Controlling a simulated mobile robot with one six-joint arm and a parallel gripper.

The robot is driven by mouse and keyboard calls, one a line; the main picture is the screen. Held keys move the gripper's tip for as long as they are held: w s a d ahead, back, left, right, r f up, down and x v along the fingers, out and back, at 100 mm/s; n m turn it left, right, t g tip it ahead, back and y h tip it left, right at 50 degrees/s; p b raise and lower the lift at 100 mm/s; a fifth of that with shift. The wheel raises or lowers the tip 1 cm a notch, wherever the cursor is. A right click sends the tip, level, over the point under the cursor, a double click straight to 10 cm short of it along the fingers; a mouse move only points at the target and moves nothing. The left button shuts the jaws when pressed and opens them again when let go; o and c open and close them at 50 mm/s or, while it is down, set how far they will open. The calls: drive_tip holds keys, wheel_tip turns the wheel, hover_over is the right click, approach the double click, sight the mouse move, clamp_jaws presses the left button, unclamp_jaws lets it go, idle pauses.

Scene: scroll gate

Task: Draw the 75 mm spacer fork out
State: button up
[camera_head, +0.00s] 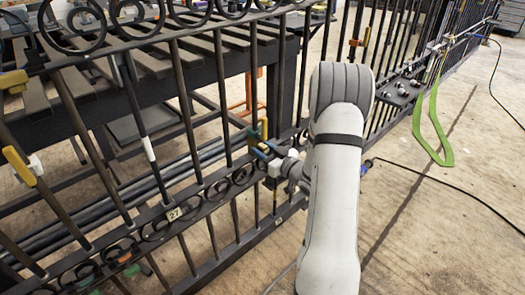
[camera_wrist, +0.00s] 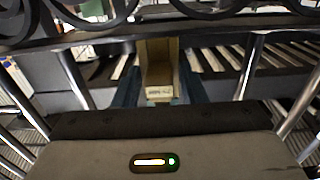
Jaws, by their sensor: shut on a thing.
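In the wrist view a tan, channel-shaped piece (camera_wrist: 158,58), which looks like the spacer fork, has a small label on its near end; its print is too small to read. My gripper (camera_wrist: 157,92) has its two dark blue fingers on either side of this piece and is shut on it. The piece lies under the gate's scroll rail, between upright bars, and its far end is hidden. In the head view my gripper (camera_head: 264,152) is at the gate's lower scroll band, partly hidden by my arm. The black scroll gate (camera_head: 218,97) stands upright.
Yellow-and-white clamps (camera_head: 18,165) sit on the gate at left. A slatted bench (camera_head: 150,62) stands behind the gate. A green strap (camera_head: 432,125) hangs at right, with a dark cable (camera_head: 440,182) on the floor. The concrete floor at right is largely open.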

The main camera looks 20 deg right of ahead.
clamp_jaws()
drive_tip(key=shift+v, duration=1.5)
drive_tip(key=shift+s+d, duration=0.15)
drive_tip(key=shift+s, duration=0.15)
drive_tip(key=shift+s+d, duration=0.1)
drive_tip(key=shift+s, duration=0.1)
drive_tip(key=shift+s+d, duration=0.1)
drive_tip(key=shift+s, duration=0.3)
drive_tip(key=v, duration=1)
drive_tip(key=shift+b, duration=0.45)
drive_tip(key=shift+r, duration=0.2)
